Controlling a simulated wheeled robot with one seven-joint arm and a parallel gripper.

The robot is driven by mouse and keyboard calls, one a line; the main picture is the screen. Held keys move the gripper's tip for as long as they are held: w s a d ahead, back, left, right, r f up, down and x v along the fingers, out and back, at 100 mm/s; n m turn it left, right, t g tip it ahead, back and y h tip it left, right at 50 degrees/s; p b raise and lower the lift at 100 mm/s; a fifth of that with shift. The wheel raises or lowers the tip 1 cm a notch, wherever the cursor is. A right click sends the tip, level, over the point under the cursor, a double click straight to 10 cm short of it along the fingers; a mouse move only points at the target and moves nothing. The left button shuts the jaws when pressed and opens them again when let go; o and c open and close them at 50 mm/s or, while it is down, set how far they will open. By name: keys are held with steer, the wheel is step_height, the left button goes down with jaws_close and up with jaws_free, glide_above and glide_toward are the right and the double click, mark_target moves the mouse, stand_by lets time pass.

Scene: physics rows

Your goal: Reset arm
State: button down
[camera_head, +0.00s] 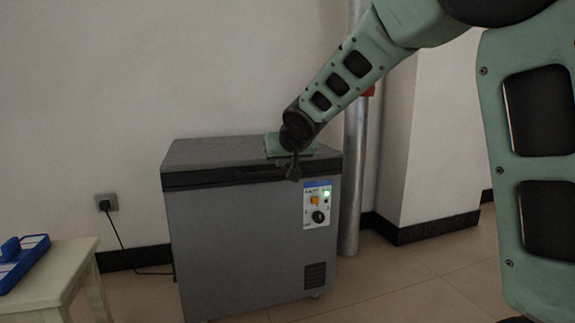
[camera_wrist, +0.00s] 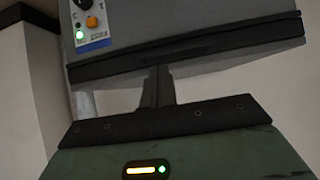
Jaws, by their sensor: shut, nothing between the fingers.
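My arm reaches in from the upper right in the head view, and my gripper (camera_head: 294,173) hangs at the front top edge of a grey chest freezer, near its right side. In the wrist view my gripper (camera_wrist: 159,72) is shut with nothing in it, its dark fingers together in front of the freezer (camera_wrist: 190,40). The freezer (camera_head: 245,245) has its lid (camera_head: 215,150) down. I cannot tell whether the fingers touch it.
The freezer's control panel (camera_head: 317,205) has an orange switch, a green light and a dark knob. A pale stool (camera_head: 50,278) with a blue power strip (camera_head: 24,265) stands at left. A grey pipe (camera_head: 353,190) and a wall corner stand right of the freezer. Tiled floor (camera_head: 420,285) is open at lower right.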

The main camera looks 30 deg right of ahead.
steer(key=shift+s+a+r+b, duration=0.15)
steer(key=shift+s+b, duration=0.35)
steer(key=shift+s, duration=0.5)
steer(key=shift+s+a+b, duration=0.2)
steer(key=shift+s+b, duration=0.25)
steer(key=shift+s, duration=0.55)
steer(key=s+a+f+n+g+y+p, duration=0.1)
steer(key=s+a+n+g+y+p, duration=0.3)
steer(key=s+a+p, duration=0.95)
steer(key=s+a+n+g+h+p, duration=0.1)
steer(key=s+a+n+g+p, duration=0.2)
steer(key=s, duration=0.8)
steer(key=s+a+n+g+p, duration=0.3)
steer(key=s+g, duration=0.1)
steer(key=s, duration=0.7)
step_height(320, 180, up, 38)
steer(key=p, duration=3.6)
steer(key=shift+w+a+t+p, duration=0.2)
steer(key=shift+w+t+p, duration=0.1)
steer(key=shift+p, duration=0.1)
